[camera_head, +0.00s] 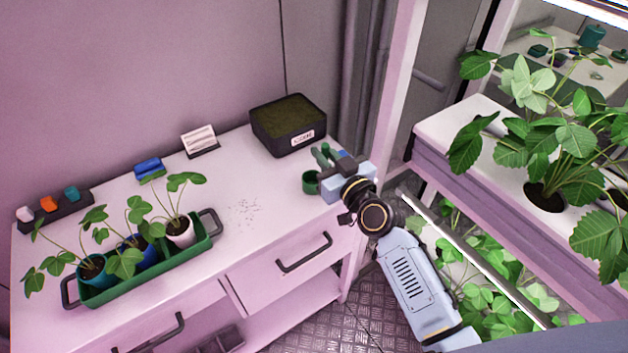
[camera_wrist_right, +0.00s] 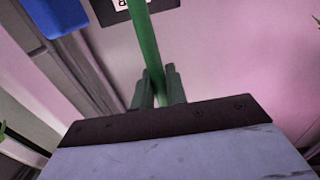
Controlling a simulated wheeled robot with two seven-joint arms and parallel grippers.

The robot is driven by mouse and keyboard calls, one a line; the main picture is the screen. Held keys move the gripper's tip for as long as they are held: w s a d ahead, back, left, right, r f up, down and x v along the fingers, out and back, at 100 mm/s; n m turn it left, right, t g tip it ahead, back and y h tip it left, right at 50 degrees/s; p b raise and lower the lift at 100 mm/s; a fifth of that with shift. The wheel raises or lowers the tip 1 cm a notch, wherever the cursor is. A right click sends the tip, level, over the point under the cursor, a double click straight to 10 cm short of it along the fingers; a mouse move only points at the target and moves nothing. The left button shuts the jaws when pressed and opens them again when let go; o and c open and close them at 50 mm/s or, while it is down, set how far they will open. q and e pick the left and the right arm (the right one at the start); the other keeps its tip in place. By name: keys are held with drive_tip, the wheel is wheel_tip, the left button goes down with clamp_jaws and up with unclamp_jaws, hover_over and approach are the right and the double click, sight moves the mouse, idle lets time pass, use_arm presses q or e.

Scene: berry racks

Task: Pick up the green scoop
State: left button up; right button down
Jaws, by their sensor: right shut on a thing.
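My right gripper (camera_head: 326,159) is at the right end of the bench, by the dark green cup (camera_head: 311,183). In the right wrist view the two fingers (camera_wrist_right: 158,88) are closed around the thin green handle of the green scoop (camera_wrist_right: 146,45), which runs up out of the top of the picture. The scoop's far end is hidden. In the head view the gripper and wrist cover most of the scoop and part of the cup, so I cannot tell whether the scoop is still inside the cup. My left gripper is not in view.
A black soil box (camera_head: 288,141) stands just behind the gripper. A green tray (camera_head: 202,245) of potted plants is on the left of the bench (camera_head: 262,215). A plant rack (camera_head: 450,165) stands right of my arm.

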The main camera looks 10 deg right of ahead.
wheel_tip(320, 180, up, 9)
drive_tip(key=p, duration=0.3)
drive_tip(key=shift+r, duration=0.55)
